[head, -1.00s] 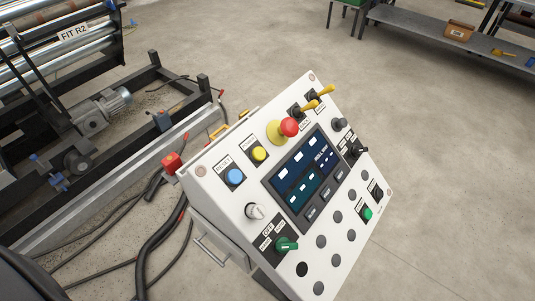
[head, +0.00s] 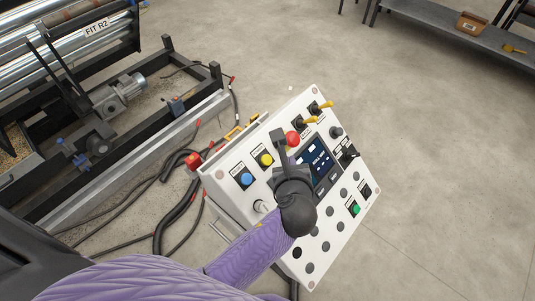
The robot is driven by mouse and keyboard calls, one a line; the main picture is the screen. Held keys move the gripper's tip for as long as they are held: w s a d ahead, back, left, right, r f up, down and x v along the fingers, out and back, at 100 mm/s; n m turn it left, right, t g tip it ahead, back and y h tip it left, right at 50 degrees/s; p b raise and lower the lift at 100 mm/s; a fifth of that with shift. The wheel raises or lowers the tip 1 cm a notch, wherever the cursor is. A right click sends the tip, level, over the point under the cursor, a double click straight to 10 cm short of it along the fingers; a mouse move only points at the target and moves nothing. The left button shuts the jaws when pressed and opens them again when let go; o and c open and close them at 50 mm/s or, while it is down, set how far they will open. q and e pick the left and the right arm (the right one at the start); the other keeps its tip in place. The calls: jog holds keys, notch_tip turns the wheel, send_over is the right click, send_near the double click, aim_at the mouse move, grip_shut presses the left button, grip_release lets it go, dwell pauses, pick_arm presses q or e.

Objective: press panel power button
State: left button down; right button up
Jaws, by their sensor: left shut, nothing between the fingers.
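The white control panel (head: 222,180) stands tilted in the middle of the head view. It carries a blue button (head: 246,179), a yellow button (head: 265,160), a red mushroom button (head: 293,138) and a green button (head: 354,209). I cannot tell from the labels which one is the power button. My left gripper (head: 278,135) is shut and empty, over the upper part of the panel beside the red button. Whether it touches the panel cannot be told. My right gripper is not in view.
Black cables (head: 171,217) lie on the floor to the left, next to a roller machine (head: 160,75). A grey bench (head: 425,15) stands at the back right. The floor right of the panel is clear.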

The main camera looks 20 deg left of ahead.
aim_at(266, 160)
pick_arm(q)
jog(key=shift+w+d+r+m+t, duration=0.4)
jog(key=shift+w+d+r+m, duration=0.05)
jog(key=shift+m, duration=0.65)
jog(key=a+f+b, duration=0.1)
jog(key=f+b, duration=0.1)
jog(key=w+a+f+b, duration=0.1)
jog(key=b, duration=0.1)
jog(key=a+f+b, duration=0.2)
jog(key=shift+w+a+f+b, duration=0.1)
jog(key=shift+w+f+b, duration=0.2)
jog(key=shift+b, duration=0.1)
jog(key=shift+w+a+f, duration=0.15)
jog(key=shift+a+f, duration=0.4)
jog(key=shift+a+f, duration=0.1)
dwell(0.6)
